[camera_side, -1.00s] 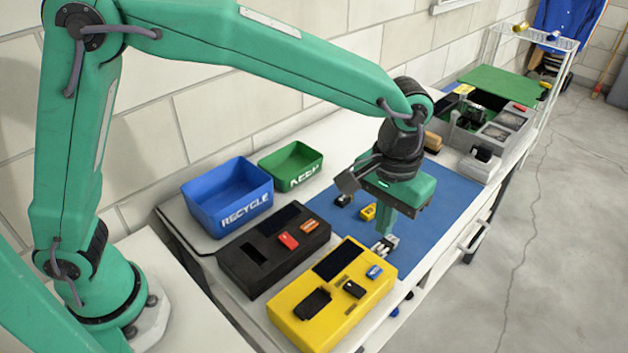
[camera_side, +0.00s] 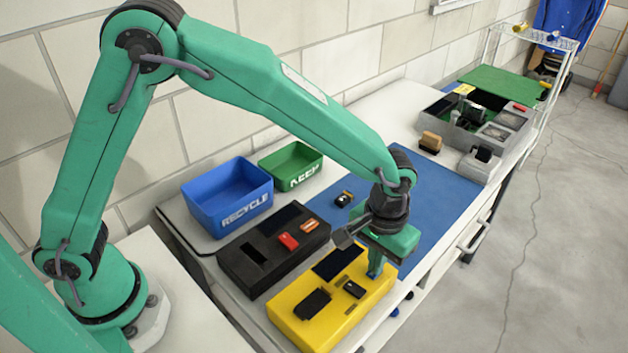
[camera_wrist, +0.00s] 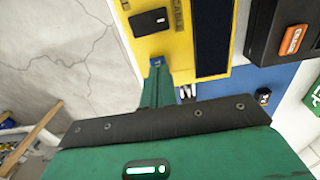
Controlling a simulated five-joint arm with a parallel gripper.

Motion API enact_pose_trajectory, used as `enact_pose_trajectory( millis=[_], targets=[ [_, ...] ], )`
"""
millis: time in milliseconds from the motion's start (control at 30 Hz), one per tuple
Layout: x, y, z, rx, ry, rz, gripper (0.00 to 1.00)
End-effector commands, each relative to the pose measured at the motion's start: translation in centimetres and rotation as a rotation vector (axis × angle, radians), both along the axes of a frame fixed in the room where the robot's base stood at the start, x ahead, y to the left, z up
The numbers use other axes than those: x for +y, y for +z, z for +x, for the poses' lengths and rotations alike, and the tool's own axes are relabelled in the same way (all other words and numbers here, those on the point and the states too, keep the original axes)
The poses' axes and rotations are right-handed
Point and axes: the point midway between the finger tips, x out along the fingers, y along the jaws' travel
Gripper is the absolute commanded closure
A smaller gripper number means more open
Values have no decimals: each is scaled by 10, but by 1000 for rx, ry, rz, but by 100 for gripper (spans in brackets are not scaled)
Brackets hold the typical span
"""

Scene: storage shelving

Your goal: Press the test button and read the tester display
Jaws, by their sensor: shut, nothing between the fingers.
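A yellow tester (camera_side: 325,325) lies at the near edge of the bench. Its dark display panel (camera_side: 338,263) also shows in the wrist view (camera_wrist: 212,35), and I see no reading on it. A blue button (camera_wrist: 157,62) sits on the tester beside the panel. My gripper (camera_side: 375,275) is shut and empty, pointing down with its tips at the blue button; the tips also show in the wrist view (camera_wrist: 157,70). They hide most of the button in the side view. I cannot tell whether the button is pressed in. A small black part (camera_side: 354,289) sits on the tester.
A blue RECYCLE bin (camera_side: 205,213) and green KEEP bin (camera_side: 275,172) stand behind. The blue mat (camera_side: 440,205) is mostly clear.

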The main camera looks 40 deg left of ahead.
Motion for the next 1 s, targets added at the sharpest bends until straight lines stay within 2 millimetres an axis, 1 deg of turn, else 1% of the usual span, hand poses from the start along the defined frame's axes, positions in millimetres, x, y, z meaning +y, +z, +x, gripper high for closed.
enact_pose_trajectory(
  millis=[267,433,533,833,1000],
  targets=[
    [0,-2,0,1,0,1,100],
    [0,-16,-1,3,0,2,100],
    [1,-20,-1,3,0,2,100],
    [1,-20,-2,4,0,3,100],
    [1,-14,-1,2,0,2,100]
  ],
)
